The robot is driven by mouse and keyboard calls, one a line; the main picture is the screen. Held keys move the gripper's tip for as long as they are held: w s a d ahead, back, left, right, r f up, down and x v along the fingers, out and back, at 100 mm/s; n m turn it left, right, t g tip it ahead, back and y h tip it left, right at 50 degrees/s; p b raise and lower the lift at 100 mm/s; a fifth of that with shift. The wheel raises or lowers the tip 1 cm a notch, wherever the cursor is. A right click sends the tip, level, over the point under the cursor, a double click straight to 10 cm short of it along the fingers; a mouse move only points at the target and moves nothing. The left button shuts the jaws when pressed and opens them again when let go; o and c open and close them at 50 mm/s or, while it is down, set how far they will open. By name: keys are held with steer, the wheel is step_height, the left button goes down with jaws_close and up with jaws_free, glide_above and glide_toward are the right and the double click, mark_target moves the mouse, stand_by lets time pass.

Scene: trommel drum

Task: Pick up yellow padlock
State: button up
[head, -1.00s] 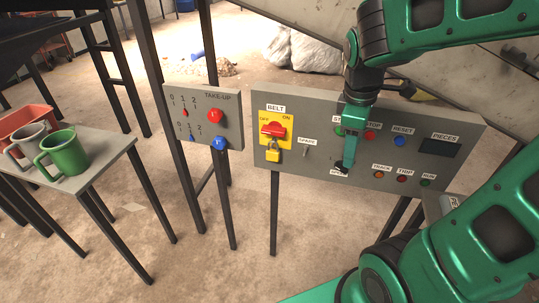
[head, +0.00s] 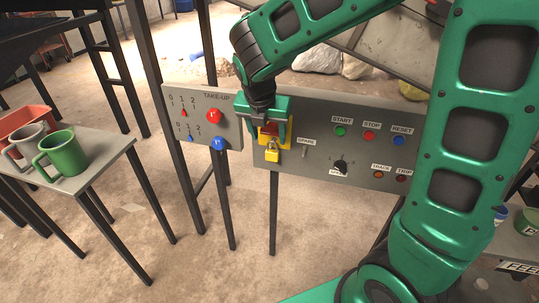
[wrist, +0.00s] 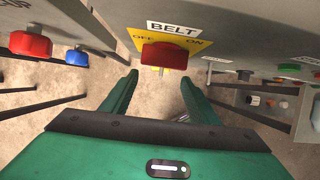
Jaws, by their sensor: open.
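The yellow padlock (head: 272,153) hangs below the red rotary switch (head: 268,128) on the yellow BELT plate, on the front of the grey control panel. My gripper (head: 266,138) is open and empty. In the wrist view the open fingers (wrist: 159,80) lie either side of and below the red switch (wrist: 164,56).
The take-up panel (head: 203,103) with a red knob (head: 214,116) and a blue knob (head: 218,143) stands close left. Right of the switch the panel has several buttons and a black dial (head: 341,166). A table with a green mug (head: 66,153) is farther left.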

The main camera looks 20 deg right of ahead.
mark_target(271, 152)
steer(key=shift+x, duration=4.4)
steer(key=shift+d, duration=0.1)
steer(key=c, duration=1.2)
